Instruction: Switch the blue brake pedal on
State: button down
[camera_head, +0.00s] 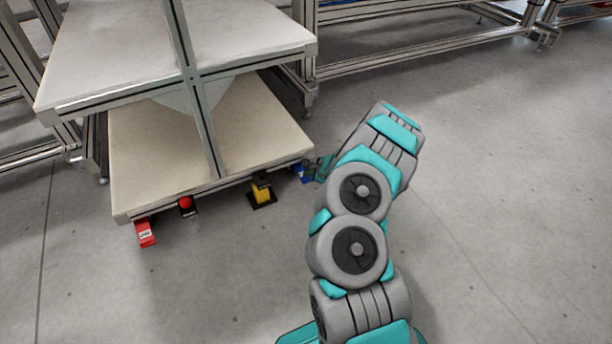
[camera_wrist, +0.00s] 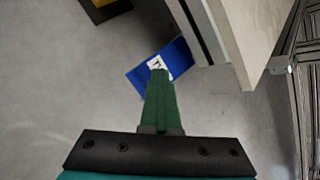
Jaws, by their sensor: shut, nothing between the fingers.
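The blue brake pedal (camera_head: 303,174) is on the floor at the right front corner of the low shelf. In the wrist view the blue pedal (camera_wrist: 180,57) is a tilted blue block with a white label that bears a dark mark. My gripper (camera_head: 322,168) is beside the pedal in the head view, at the end of my teal and grey arm. In the wrist view my green gripper fingers (camera_wrist: 158,76) are shut together and empty. Their tips overlap the label and hide part of the pedal. I cannot tell whether they touch it.
A yellow and black pedal (camera_head: 262,193), a red button (camera_head: 186,204) and a red box with a white label (camera_head: 144,233) stand along the shelf's front. The shelf edge (camera_wrist: 228,45) is close to the right of the blue pedal. Open floor lies in front.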

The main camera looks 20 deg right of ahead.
aim_at(308, 178)
jog(key=shift+f+b, duration=0.6)
jog(key=shift+f, duration=0.2)
dwell(0.6)
jog(key=shift+r, duration=0.1)
jog(key=shift+r+p, duration=0.9)
jog(key=shift+r, duration=1.05)
notch_tip(308, 178, up, 5)
jog(key=p, duration=0.3)
